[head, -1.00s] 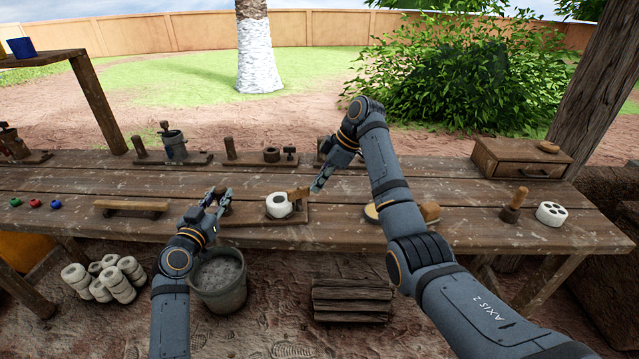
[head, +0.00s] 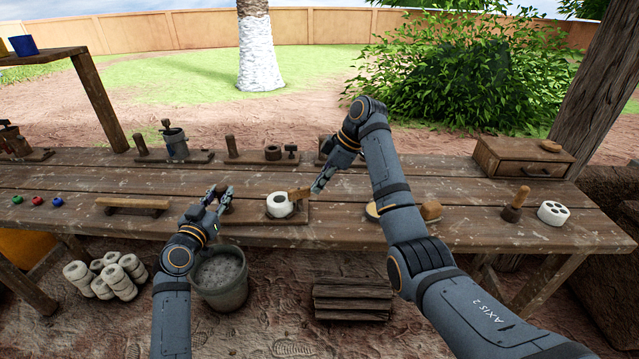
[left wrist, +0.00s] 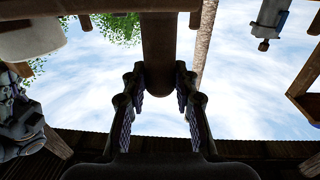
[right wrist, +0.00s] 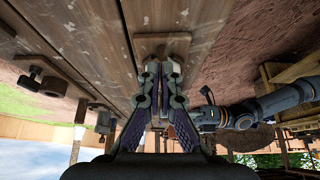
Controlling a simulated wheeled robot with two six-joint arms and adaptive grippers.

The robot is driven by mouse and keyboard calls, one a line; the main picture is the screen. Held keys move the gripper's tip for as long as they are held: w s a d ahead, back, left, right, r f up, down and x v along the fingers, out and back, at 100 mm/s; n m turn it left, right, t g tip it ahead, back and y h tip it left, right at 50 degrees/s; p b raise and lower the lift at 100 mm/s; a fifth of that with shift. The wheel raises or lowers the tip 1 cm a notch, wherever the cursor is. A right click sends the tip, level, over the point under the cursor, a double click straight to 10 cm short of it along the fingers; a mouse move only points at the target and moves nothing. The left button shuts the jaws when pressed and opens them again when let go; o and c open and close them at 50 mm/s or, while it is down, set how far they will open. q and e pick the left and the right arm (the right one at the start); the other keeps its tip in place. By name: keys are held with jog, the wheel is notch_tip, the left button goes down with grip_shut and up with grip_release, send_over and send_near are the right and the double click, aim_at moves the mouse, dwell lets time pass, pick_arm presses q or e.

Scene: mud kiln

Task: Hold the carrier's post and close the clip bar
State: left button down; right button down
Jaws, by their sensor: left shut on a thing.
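The carrier (head: 296,217) is a wooden board on the front of the bench with a white ring-shaped piece (head: 278,206) on it. My left gripper (head: 222,192) is shut on the carrier's dark upright post (left wrist: 158,50), left of the white piece. The post stands between its fingers in the left wrist view. The wooden clip bar (head: 299,193) sits at the right of the white piece. My right gripper (head: 315,190) has its fingers together with its tips at the bar's right end. The bar shows ahead of the fingertips in the right wrist view (right wrist: 162,40); contact is unclear.
Wooden stands with pegs (head: 262,158) line the bench's back. A wooden bar (head: 132,204) and coloured balls (head: 38,201) lie left. A bucket (head: 221,283) stands below.

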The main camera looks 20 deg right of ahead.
jog(key=shift+a, duration=0.3)
jog(key=shift+s+d, duration=0.2)
jog(key=shift+d, duration=0.2)
